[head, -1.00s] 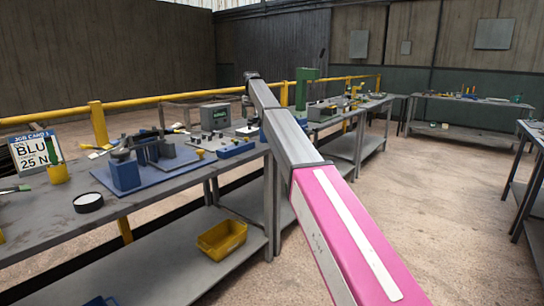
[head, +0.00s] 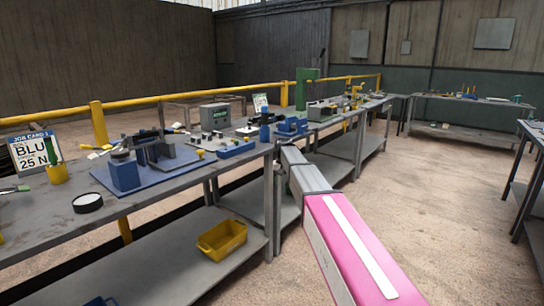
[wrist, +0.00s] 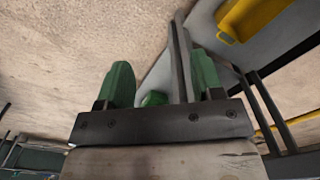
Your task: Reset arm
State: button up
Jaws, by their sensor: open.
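My arm's pink and grey links reach forward and low in the head view, beside the right end of the near workbench (head: 190,180). My gripper is not visible in the head view. In the wrist view my gripper (wrist: 162,85) shows two green fingers standing well apart on a dark bar. It is open. A small green piece (wrist: 153,98) shows between the fingers; I cannot tell what it is or how far away it lies. No held object can be made out. Behind the fingers are bare floor and a grey shelf edge.
The yellow bin (head: 222,240) sits on the workbench's lower shelf; it also shows in the wrist view (wrist: 258,15). Blue fixtures (head: 125,172) and a job card (head: 34,150) stand on the bench top. A yellow rail (head: 200,93) runs behind. Open floor (head: 430,200) lies to the right.

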jog(key=s+d+f, duration=0.4)
jog(key=s+f, duration=0.2)
jog(key=s, duration=0.5)
jog(key=s+d+f, duration=0.5)
jog(key=s+f, duration=0.2)
jog(key=s, duration=0.5)
jog(key=s+d+f, duration=0.4)
jog(key=s+f, duration=0.2)
jog(key=s, duration=0.6)
jog(key=shift+s+d+f, duration=0.2)
jog(key=shift+s+d, duration=0.05)
jog(key=shift+d, duration=0.15)
